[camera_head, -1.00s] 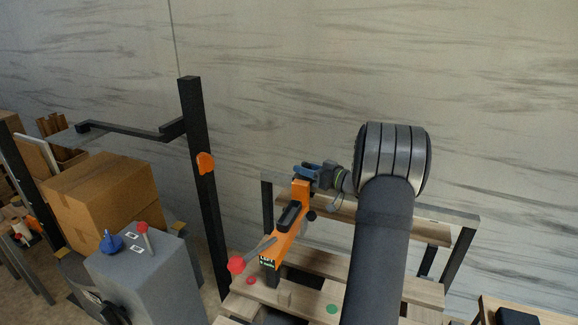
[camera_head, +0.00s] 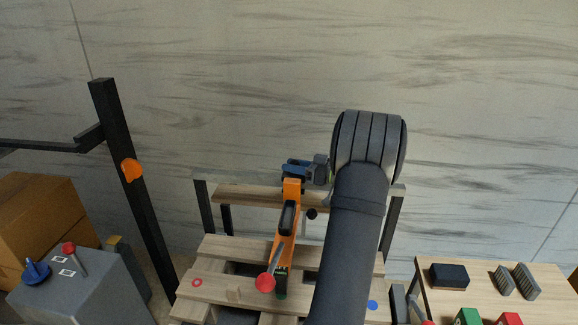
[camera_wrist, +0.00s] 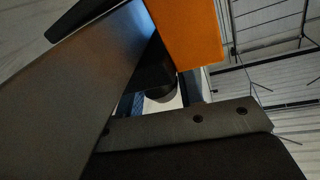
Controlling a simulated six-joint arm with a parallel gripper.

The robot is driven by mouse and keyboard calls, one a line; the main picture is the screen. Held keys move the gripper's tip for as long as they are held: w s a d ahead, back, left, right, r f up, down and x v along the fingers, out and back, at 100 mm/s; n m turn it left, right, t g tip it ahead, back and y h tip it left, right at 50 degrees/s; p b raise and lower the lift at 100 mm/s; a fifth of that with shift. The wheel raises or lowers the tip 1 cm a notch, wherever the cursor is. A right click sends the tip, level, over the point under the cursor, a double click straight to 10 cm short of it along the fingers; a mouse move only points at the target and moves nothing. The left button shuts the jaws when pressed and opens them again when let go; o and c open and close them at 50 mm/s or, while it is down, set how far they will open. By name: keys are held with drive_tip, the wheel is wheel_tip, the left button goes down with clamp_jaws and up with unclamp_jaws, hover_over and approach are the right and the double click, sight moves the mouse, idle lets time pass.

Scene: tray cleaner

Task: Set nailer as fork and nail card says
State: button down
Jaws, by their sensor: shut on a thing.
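My gripper (camera_head: 296,172) is shut on the top end of an orange nailer (camera_head: 292,188) with a black grip. The nailer hangs down in front of a wooden pallet-like frame (camera_head: 225,290). A lever with a red knob (camera_head: 265,282) sticks out near its lower end, and a dark green patch shows there; I cannot tell whether it touches the wood. In the wrist view, the nailer's orange body (camera_wrist: 190,35) fills the upper middle beside grey gripper parts. Small white cards (camera_head: 66,272) lie on a grey cabinet; their print is unreadable. I cannot make out a fork.
The grey cabinet (camera_head: 75,295) at left bears a blue cone-shaped thing (camera_head: 36,271) and a red-knobbed lever (camera_head: 69,248). A black post (camera_head: 135,190) stands beside it. The frame has a red ring (camera_head: 197,283) and a blue disc (camera_head: 372,305). A table (camera_head: 548,283) stands at right.

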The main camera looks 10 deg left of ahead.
drive_tip(key=shift+f, duration=0.1)
drive_tip(key=c, duration=1)
unclamp_jaws()
drive_tip(key=s+d, duration=0.1)
drive_tip(key=d, duration=0.4)
drive_tip(key=s+d, duration=0.1)
drive_tip(key=d, duration=0.5)
drive_tip(key=s+d, duration=0.1)
drive_tip(key=d, duration=0.5)
drive_tip(key=shift+s, duration=0.2)
drive_tip(key=w+a, duration=0.1)
drive_tip(key=a, duration=0.4)
drive_tip(key=w+a, duration=0.1)
drive_tip(key=a, duration=0.5)
drive_tip(key=w+a, duration=0.1)
drive_tip(key=a, duration=0.5)
drive_tip(key=shift+w+a, duration=0.1)
drive_tip(key=shift+w, duration=0.1)
